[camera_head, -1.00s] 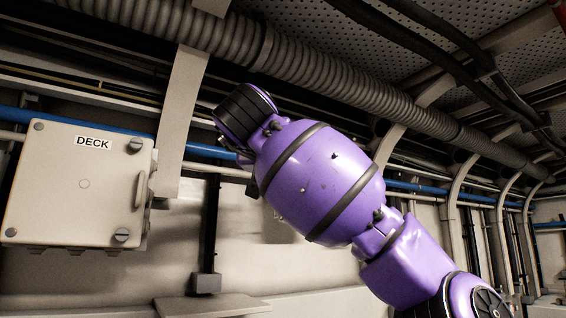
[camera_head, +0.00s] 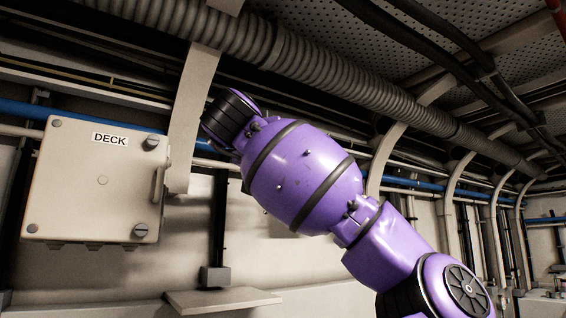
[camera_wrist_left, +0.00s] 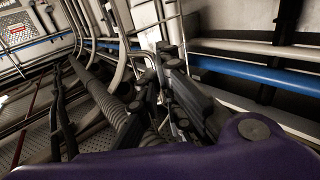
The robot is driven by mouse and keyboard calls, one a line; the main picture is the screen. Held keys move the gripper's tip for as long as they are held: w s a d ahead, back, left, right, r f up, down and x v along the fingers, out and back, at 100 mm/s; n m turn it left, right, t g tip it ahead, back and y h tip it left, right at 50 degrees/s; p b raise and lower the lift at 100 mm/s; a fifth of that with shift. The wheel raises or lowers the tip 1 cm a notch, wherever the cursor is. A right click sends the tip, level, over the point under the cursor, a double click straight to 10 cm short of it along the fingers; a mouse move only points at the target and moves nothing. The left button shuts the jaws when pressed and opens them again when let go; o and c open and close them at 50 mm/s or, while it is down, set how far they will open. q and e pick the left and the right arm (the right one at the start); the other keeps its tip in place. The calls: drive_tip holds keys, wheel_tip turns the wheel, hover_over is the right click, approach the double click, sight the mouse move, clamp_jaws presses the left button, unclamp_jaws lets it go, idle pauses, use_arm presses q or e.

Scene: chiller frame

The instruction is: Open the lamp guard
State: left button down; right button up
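I cannot make out a lamp or a lamp guard in either view. In the head view a purple arm of mine reaches in from the lower right and ends in a dark ribbed joint at the upper middle. No gripper fingers show there. In the left wrist view my left gripper (camera_wrist_left: 168,72) shows as dark jointed fingers above a purple link of mine. Its fingers overlap against a dark, cluttered background, so their opening is unclear. I see nothing held in it. My right gripper is not in view.
A pale box (camera_head: 90,205) labelled DECK, with corner screws and a side handle, is on the wall at left. A ribbed duct (camera_head: 330,70) runs overhead. A blue pipe (camera_head: 22,110) follows the wall. A small ledge (camera_head: 222,300) sticks out low in the middle.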

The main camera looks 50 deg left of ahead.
use_arm(q)
drive_tip(key=c, duration=2)
unclamp_jaws()
drive_tip(key=shift+a+r, duration=0.1)
drive_tip(key=shift+r, duration=0.05)
drive_tip(key=shift+o, duration=0.4)
drive_tip(key=v, duration=1.2)
